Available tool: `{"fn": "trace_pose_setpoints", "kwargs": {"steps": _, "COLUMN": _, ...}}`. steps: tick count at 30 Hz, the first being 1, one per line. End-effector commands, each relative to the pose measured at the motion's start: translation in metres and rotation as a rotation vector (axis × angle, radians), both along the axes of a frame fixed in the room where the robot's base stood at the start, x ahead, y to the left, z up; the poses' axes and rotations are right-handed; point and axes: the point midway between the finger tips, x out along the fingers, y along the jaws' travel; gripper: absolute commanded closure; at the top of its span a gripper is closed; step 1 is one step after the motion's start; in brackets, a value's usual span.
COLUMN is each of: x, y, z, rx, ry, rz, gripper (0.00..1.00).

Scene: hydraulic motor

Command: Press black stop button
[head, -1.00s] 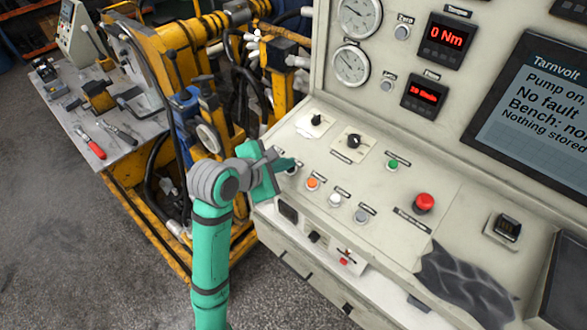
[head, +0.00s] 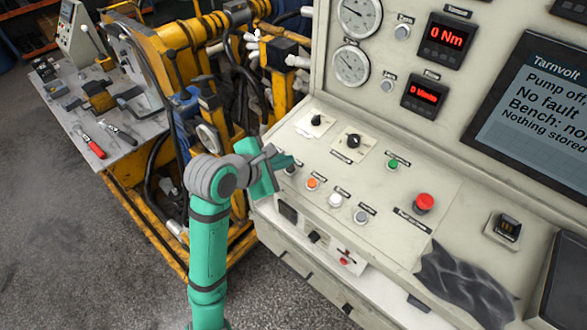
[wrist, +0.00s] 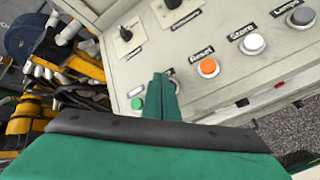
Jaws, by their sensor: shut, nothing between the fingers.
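The sloping control panel (head: 300,135) carries a row of buttons. The stop button (head: 291,170) is at the left end of this row, mostly hidden by my gripper in the head view; its colour is hard to tell. My gripper (head: 286,160) is shut and empty, its fingertips at that button. In the wrist view my fingers (wrist: 161,82) cover the spot left of the orange button (wrist: 208,67), and I cannot tell whether they touch the stop button. A green button (wrist: 138,103) shows left of the fingers.
The row continues right with an orange (head: 312,183), a white (head: 335,199) and a grey button (head: 361,216). A red mushroom button (head: 424,203) stands further right. Two knobs (head: 353,141) sit above. The screen (head: 530,110) reads pump off, no fault.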

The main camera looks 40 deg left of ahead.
Motion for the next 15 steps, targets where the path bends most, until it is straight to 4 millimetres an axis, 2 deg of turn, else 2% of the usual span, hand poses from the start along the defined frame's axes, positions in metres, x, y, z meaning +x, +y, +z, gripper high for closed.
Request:
{"fn": "trace_pose_setpoints", "kwargs": {"steps": 9, "x": 0.0, "y": 0.0, "z": 0.002, "rx": 0.001, "ry": 0.0, "rz": -0.001, "gripper": 1.0}}
{"fn": "trace_pose_setpoints", "kwargs": {"steps": 15, "x": -0.002, "y": 0.001, "z": 0.016, "rx": 0.004, "ry": -0.001, "rz": 0.0, "gripper": 1.0}}
